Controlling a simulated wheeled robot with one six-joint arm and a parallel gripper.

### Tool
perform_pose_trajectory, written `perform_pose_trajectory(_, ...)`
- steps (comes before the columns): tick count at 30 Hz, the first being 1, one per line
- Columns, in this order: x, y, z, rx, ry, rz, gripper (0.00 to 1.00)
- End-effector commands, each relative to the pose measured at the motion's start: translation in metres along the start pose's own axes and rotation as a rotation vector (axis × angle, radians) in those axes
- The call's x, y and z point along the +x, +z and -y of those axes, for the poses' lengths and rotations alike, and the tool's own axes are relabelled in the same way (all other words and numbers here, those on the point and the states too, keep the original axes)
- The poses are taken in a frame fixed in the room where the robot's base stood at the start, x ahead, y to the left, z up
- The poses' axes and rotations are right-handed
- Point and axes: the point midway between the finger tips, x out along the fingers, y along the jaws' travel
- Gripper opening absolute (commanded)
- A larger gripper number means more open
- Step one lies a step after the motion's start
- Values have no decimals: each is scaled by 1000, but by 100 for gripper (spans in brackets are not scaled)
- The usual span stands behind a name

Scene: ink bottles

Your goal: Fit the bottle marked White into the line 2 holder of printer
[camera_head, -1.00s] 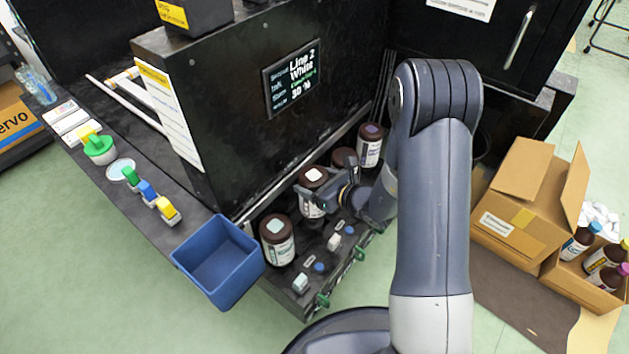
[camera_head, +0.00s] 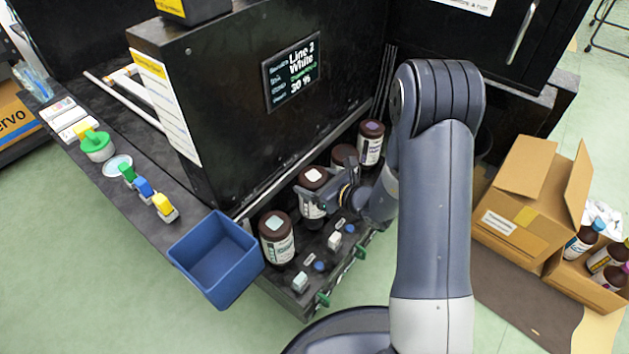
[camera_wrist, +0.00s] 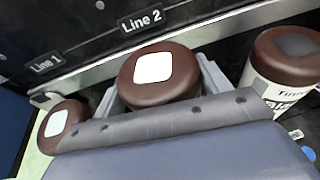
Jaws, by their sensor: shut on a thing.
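A brown-capped bottle with a white square on its cap (camera_head: 314,176) stands upright at the printer's front shelf, its white label partly hidden. My gripper (camera_head: 312,190) is shut around this bottle from the front right. In the wrist view the held bottle's cap (camera_wrist: 161,72) sits between the two grey fingers, just below the "Line 2" sign (camera_wrist: 141,21) on the printer wall. The holder under the bottle is hidden, so I cannot tell whether it is fully seated. The printer screen (camera_head: 291,72) reads "Line 2 White" and 30 %.
A dark-grey-marked bottle (camera_wrist: 284,66) stands close on the right. A blue bin (camera_head: 215,260) hangs at the front left. Open cardboard boxes (camera_head: 530,210) with bottles are at the right.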

Motion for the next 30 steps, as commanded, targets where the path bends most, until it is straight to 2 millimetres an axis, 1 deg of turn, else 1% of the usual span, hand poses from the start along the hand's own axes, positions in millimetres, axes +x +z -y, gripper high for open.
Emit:
perform_pose_trajectory(3,2,-4,0,-1,0,2,16)
perform_pose_trajectory(17,2,-5,0,-1,0,2,16)
perform_pose_trajectory(30,7,-19,0,-1,0,2,16)
